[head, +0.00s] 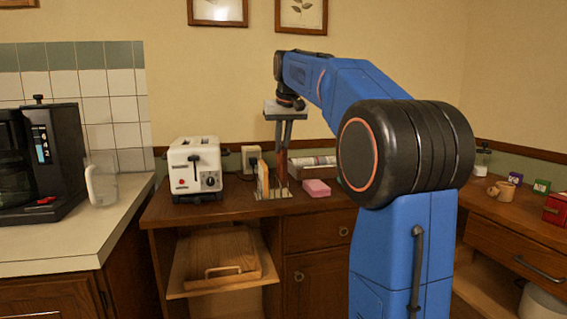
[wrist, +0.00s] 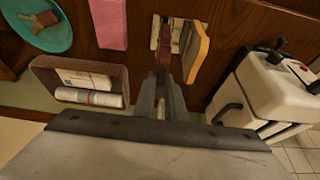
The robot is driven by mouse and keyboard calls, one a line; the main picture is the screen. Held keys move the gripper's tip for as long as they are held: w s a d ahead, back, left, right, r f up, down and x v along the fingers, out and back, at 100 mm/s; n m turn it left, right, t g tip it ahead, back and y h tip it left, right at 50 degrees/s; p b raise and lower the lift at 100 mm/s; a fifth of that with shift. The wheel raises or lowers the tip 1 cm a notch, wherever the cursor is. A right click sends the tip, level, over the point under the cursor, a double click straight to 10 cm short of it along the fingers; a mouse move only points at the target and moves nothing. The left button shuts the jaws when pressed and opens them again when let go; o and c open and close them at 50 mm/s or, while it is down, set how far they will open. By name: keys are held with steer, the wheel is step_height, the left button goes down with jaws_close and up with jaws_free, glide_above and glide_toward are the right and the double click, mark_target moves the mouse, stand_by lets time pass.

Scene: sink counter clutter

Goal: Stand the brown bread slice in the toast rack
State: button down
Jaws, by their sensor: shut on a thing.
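The toast rack (head: 274,194) stands on the wooden counter, right of the toaster; its metal also shows at the top of the wrist view (wrist: 155,33). A tan bread slice (head: 262,178) stands upright at its left side and shows in the wrist view (wrist: 199,52). My gripper (head: 283,150) points down over the rack, shut on the brown bread slice (head: 282,163). The brown slice (wrist: 187,40) is upright and seen nearly edge-on, beside the tan slice. The fingers hide part of it, and I cannot tell whether its lower edge rests in a slot.
A white toaster (head: 195,168) stands left of the rack. A pink block (head: 316,188) lies to its right. A box (wrist: 85,64) holding a rolled item is behind. A teal plate (wrist: 62,40) shows at the wrist view's upper left. A coffee maker (head: 55,150) stands far left.

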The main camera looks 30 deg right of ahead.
mark_target(282, 158)
steer(key=shift+f, duration=2.4)
steer(key=c, duration=1.8)
jaws_free()
steer(key=v, duration=1.1)
steer(key=shift+s+a+r, duration=0.1)
steer(key=shift+s+r, duration=0.05)
steer(key=shift+r, duration=0.15)
steer(key=shift+s+r, duration=0.1)
steer(key=shift+r, duration=0.15)
